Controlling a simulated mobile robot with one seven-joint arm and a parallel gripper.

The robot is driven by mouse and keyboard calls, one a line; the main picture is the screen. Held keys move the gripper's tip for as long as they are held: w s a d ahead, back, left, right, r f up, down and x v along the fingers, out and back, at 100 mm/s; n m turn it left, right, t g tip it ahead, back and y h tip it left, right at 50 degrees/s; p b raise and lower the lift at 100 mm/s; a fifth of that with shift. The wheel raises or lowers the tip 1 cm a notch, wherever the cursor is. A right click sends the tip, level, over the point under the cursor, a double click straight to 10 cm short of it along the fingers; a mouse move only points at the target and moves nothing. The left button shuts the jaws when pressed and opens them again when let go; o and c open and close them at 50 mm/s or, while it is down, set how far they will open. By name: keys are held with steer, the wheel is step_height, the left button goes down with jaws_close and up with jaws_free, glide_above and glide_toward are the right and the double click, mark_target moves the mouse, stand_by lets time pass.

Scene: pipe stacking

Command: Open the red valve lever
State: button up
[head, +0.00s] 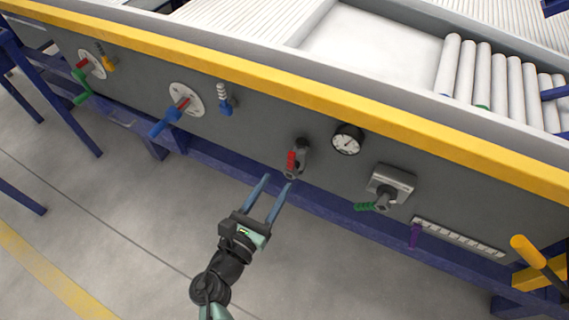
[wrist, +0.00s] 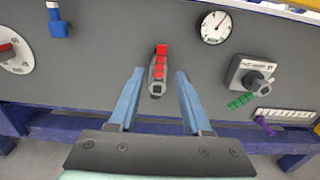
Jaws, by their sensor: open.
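The red valve lever (head: 291,161) sits on the dark grey panel, on a grey valve body under a black round fitting. In the wrist view the red lever (wrist: 161,62) stands roughly upright, with the grey metal valve end (wrist: 157,88) below it. My gripper (head: 278,183) is open and empty, its two blue fingers pointing at the panel, just below the lever in the head view. In the wrist view my gripper (wrist: 158,75) has its fingers on either side of the valve, with clear gaps. Contact with the lever is not seen.
A pressure gauge (head: 347,139) is right of the lever. A yellow rail (head: 300,98) runs above.

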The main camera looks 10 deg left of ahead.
steer(key=v, duration=0.4)
steer(key=shift+s+a, duration=0.1)
steer(key=shift+s, duration=0.05)
stand_by(0.4)
steer(key=w+d+r+m, duration=0.3)
steer(key=w+r+m, duration=0.3)
steer(key=r+m, duration=0.4)
steer(key=w+d+r+m, duration=0.3)
steer(key=w+r+m, duration=0.2)
steer(key=r+m, duration=0.5)
step_height(320, 180, up, 15)
steer(key=d+m+t, duration=0.2)
steer(key=m, duration=0.2)
steer(key=s+d+r+m+t+y+p, duration=0.1)
steer(key=s+r+m+t+y, duration=0.15)
steer(key=s+r, duration=0.45)
steer(key=s+r+m+t+y, duration=0.1)
steer(key=s+r+m+t, duration=0.2)
steer(key=r, duration=0.8)
steer(key=s+d+r+m+t+y+p, duration=0.1)
steer(key=s+r+m+t+y, duration=0.15)
steer(key=s+r, duration=0.5)
steer(key=w+r+p, duration=0.3)
steer(key=r+p, duration=2.5)
steer(key=shift+a+r+m, duration=0.3)
steer(key=shift+a+r, duration=0.1)
